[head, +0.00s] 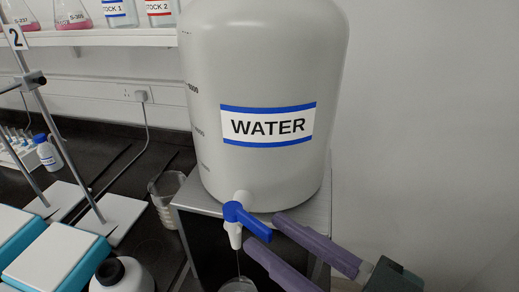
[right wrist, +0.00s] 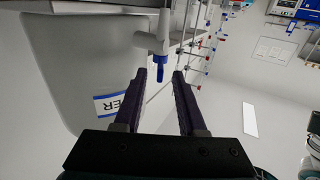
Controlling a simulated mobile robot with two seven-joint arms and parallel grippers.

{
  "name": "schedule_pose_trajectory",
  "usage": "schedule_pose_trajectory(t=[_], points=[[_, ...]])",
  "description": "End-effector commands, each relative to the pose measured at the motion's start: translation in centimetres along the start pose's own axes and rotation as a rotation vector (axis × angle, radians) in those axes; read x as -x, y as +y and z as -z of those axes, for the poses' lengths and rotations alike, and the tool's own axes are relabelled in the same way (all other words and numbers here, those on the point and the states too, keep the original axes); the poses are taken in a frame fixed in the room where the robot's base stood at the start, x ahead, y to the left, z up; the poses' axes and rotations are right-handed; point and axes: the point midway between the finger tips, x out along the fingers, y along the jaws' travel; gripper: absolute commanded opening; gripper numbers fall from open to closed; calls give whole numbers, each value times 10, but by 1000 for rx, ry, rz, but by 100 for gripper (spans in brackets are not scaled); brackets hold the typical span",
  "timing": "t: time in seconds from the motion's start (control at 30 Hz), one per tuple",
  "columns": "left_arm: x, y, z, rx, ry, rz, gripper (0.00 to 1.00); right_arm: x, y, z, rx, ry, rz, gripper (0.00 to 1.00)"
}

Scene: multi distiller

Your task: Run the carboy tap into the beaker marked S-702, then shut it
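The white carboy (head: 265,80) labelled WATER stands on a raised grey stand. Its tap has a white spout (head: 235,238) and a blue handle (head: 248,221), which points toward the front right. A thin stream runs down from the spout toward a beaker (head: 238,286), cut off by the bottom edge; no marking on it is readable. My right gripper (head: 265,232) is open, its purple fingertips either side of the handle's outer end. In the right wrist view the blue handle (right wrist: 159,70) shows between the open fingertips, with a gap on each side. My left gripper is not in view.
Another glass beaker (head: 165,190) stands left of the stand (head: 315,215). A white bottle with a black cap (head: 122,274), blue-edged devices (head: 55,255) and retort stands (head: 110,215) crowd the left. A shelf (head: 110,37) with flasks and stock bottles is above.

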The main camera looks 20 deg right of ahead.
Motion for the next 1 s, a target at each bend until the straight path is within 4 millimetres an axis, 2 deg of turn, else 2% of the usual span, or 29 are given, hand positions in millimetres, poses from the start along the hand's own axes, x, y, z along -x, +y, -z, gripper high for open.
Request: schedule_pose_trajectory(t=[0.03, 0.2, 0.4, 1.0], points=[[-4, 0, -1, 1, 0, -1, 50, 12, 0, -3, -1, -4, 0, 40], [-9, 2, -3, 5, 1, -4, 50, 43, 0, -3, -1, -4, 1, 40], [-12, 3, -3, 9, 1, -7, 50, 63, 0, -1, 0, 0, 1, 40], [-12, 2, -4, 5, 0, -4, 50, 62, 2, -1, 2, -17, -13, 40]])
